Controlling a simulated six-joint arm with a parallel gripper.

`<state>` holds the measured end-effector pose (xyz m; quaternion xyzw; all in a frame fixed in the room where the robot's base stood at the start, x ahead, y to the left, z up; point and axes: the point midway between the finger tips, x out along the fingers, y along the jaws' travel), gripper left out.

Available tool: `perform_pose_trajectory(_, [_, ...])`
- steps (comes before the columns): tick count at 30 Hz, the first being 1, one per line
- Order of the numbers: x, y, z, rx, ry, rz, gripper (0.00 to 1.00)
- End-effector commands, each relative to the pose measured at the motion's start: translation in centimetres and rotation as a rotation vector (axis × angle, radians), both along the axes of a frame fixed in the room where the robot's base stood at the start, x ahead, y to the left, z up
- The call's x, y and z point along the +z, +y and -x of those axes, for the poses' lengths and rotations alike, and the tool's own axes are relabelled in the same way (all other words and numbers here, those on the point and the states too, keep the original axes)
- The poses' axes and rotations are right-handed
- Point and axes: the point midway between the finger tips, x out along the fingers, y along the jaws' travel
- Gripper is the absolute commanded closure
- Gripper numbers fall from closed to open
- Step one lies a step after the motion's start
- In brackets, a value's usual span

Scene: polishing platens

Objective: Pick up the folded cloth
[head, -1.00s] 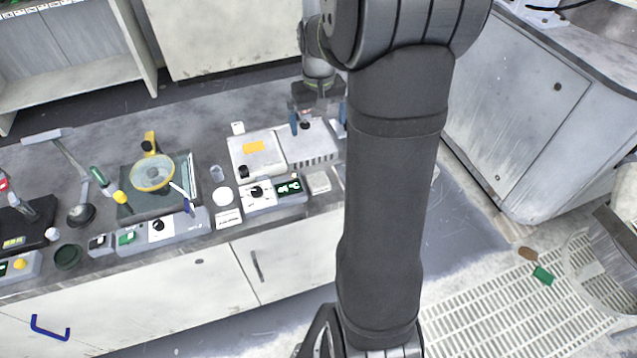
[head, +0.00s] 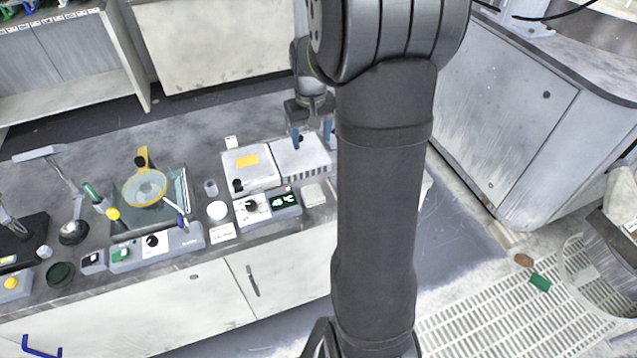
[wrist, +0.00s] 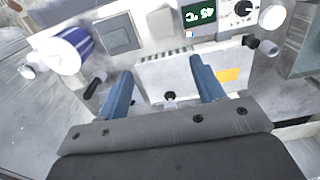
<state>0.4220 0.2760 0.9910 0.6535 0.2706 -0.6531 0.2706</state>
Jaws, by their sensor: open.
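A small pale square pad (head: 314,194), which looks like the folded cloth, lies on the bench right of the green temperature display. In the wrist view a pale patch (wrist: 160,22) beside the display seems to be the same pad. A grey flat square (wrist: 118,34) lies beside it, so which one is the cloth is not certain. My gripper (head: 312,137) is open and empty, above the back of the white finned box, behind the pad. In the wrist view my gripper (wrist: 162,75) has its blue fingers apart over that box. My arm hides the bench to the right.
The white finned box (head: 300,160) is under my gripper. The hot plate control with its display (head: 284,201) is left of the pad. A blue-and-white roll (wrist: 72,50) stands beside the grey square.

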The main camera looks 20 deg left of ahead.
Motion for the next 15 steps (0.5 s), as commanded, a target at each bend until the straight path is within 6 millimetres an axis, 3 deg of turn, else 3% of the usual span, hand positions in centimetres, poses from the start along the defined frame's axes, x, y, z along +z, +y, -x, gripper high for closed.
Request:
perform_pose_trajectory(3, [-3.3, -0.1, -0.1, 0.000, 0.006, 0.004, 0.38])
perform_pose_trajectory(8, [-5.7, 0.0, -0.2, 0.000, 0.004, 0.002, 0.38])
perform_pose_trajectory(15, [-10.8, 0.0, -0.1, 0.000, 0.004, 0.003, 0.38])
